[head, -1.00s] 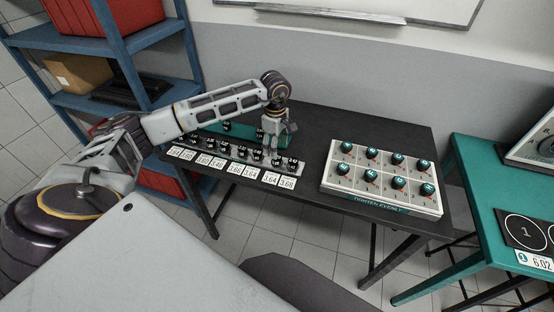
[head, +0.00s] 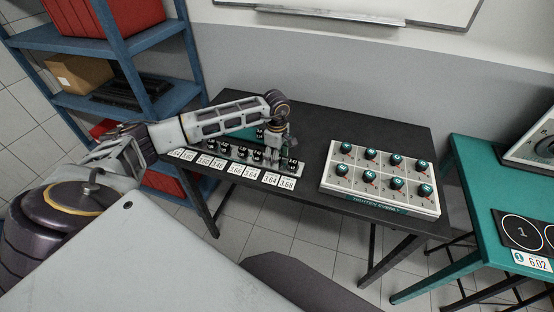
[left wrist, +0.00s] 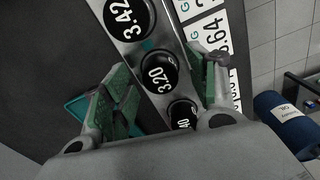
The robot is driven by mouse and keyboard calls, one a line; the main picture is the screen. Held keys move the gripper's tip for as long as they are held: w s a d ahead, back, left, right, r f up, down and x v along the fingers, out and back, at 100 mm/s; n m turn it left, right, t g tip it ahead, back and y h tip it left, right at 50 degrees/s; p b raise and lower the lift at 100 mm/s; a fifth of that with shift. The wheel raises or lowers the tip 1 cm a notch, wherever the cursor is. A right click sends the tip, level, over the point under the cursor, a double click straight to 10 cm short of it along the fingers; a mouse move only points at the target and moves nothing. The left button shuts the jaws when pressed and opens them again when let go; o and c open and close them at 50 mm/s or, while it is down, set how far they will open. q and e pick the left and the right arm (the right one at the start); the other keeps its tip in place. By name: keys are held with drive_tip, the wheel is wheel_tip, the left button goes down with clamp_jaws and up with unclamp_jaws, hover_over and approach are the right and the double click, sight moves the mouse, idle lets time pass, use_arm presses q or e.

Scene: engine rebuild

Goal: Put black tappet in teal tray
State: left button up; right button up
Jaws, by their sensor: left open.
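Several black tappets with white number labels stand in a metal rack (head: 228,157) along the front of the dark table. The teal tray (head: 246,134) lies behind the rack, mostly hidden by my left arm; its edge (left wrist: 76,108) shows in the left wrist view. My left gripper (head: 275,158) is low over the right part of the rack. In the left wrist view its open green-padded fingers (left wrist: 162,68) are on either side of a black tappet marked 3.20 (left wrist: 158,73). A tappet marked 3.42 (left wrist: 128,17) is beside it. I cannot tell whether the fingers touch the tappet.
White number cards (head: 235,170) lie in front of the rack. A white box with several teal-topped knobs (head: 380,180) stands to the right. A teal table (head: 480,205) is further right, and a blue shelf (head: 130,45) is at the left.

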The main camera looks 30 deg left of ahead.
use_arm(q)
drive_tip(key=shift+f, duration=0.35)
use_arm(e)
drive_tip(key=shift+s+a, duration=0.1)
drive_tip(key=shift+a, duration=0.35)
use_arm(q)
drive_tip(key=shift+c, duration=0.2)
use_arm(e)
drive_tip(key=shift+d, duration=0.1)
use_arm(q)
drive_tip(key=c, duration=1.2)
use_arm(e)
drive_tip(key=shift+d, duration=0.35)
